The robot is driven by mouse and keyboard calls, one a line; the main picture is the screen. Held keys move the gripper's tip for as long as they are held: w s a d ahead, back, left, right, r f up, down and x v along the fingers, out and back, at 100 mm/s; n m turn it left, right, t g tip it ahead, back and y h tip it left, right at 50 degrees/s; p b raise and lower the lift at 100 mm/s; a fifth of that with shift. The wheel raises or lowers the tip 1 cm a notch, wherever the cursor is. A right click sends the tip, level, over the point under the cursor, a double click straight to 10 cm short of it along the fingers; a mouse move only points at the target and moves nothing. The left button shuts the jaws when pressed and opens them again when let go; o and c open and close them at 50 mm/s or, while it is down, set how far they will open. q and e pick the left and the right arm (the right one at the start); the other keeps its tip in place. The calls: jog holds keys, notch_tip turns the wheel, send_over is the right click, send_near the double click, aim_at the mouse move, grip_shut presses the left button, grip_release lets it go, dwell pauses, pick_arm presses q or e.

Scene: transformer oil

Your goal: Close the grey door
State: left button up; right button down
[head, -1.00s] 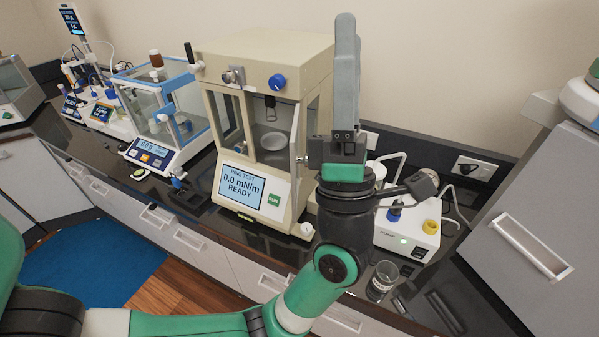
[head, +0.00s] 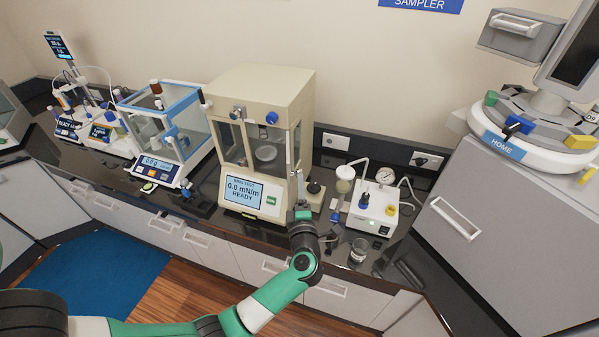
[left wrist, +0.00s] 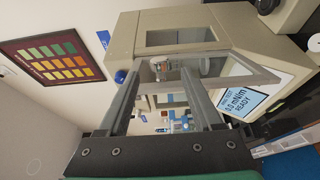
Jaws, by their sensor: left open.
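A beige ring test instrument (head: 263,120) stands on the dark counter, with a dish inside its chamber and a lit screen reading READY. In the left wrist view, a grey-framed glass door (left wrist: 222,68) stands out at an angle from the instrument's body (left wrist: 172,22). In the head view the door is hard to make out beside the chamber's right front edge. My left gripper (head: 300,180) is at the instrument's front right, beside that edge. Its two fingers (left wrist: 162,75) are spread, with nothing visibly held between them. Contact with the door cannot be told. My right gripper is out of view.
A white pump box with a gauge (head: 374,208) and a glass beaker (head: 358,252) stand right of my left gripper. A blue-framed balance (head: 165,135) stands left of the instrument. A carousel sampler (head: 540,130) sits on the grey cabinet at right.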

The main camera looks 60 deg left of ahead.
pick_arm(q)
jog(key=x, duration=0.6)
jog(key=shift+w+a, duration=0.2)
jog(key=shift+a, duration=0.1)
grip_shut()
jog(key=shift+r, duration=0.1)
dwell(0.9)
